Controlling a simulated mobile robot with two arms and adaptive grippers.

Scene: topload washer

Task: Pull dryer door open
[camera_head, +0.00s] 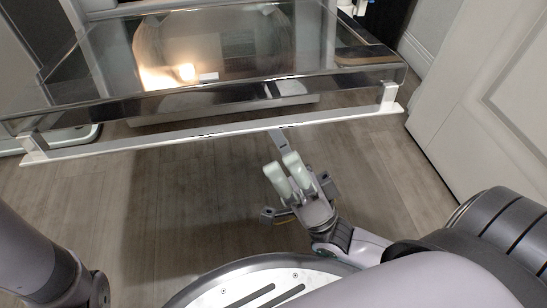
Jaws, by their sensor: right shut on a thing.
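A wide, glossy, see-through door-like panel (215,60) fills the upper part of the head view. I cannot tell for certain whether it is the dryer door. A long pale handle bar (200,138) runs along its front edge on two end brackets. My right gripper (282,168) is below the bar, right of its middle, pointing up toward it. Its pale fingers are shut on a narrow grey strip (281,140) that runs up to the bar. What the strip belongs to is hidden. My left gripper is out of view; only part of my left arm shows at lower left.
A white panelled door (490,100) stands close on the right. The wood floor (150,210) is bare below the bar. A warm light glows in or through the panel. A pale-edged appliance (60,140) shows at the left.

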